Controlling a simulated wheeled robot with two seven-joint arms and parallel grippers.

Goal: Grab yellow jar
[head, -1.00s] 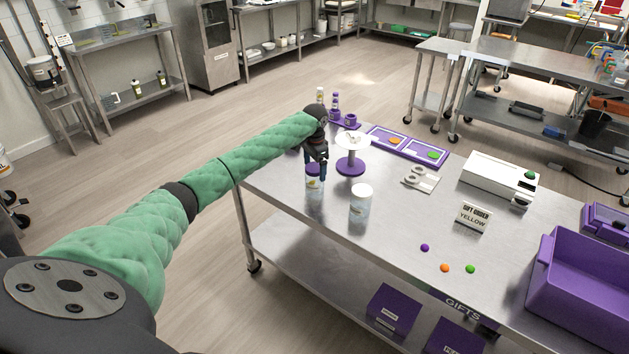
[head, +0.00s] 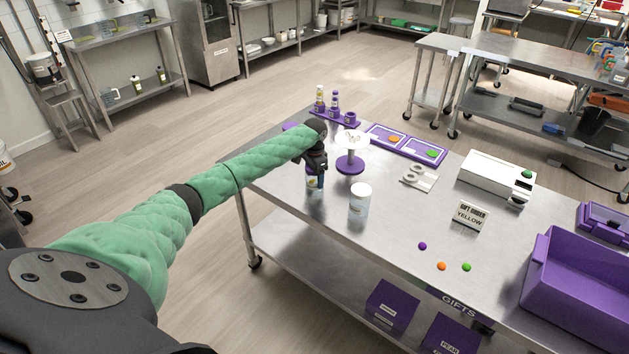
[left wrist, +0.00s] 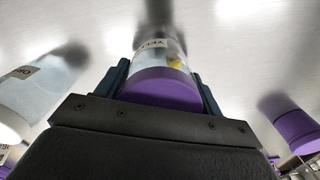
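The yellow jar (left wrist: 172,52) is clear with a purple lid (left wrist: 160,88), and part of a label starting "YELL" shows in the left wrist view. In the head view the jar (head: 315,184) stands on the steel table, its upper part mostly hidden by my left gripper (head: 316,170). My left gripper (left wrist: 160,75) is around the jar from above, one finger on each side of the lid. Its fingers look open, with narrow gaps at the tips. My right gripper is out of view.
A second jar (head: 360,202) with a white lid stands close to the right; a purple-based stand (head: 350,163) is just behind. Small coloured balls (head: 441,266), a sign (head: 468,214) and a purple bin (head: 575,290) lie farther right. The front-left tabletop is clear.

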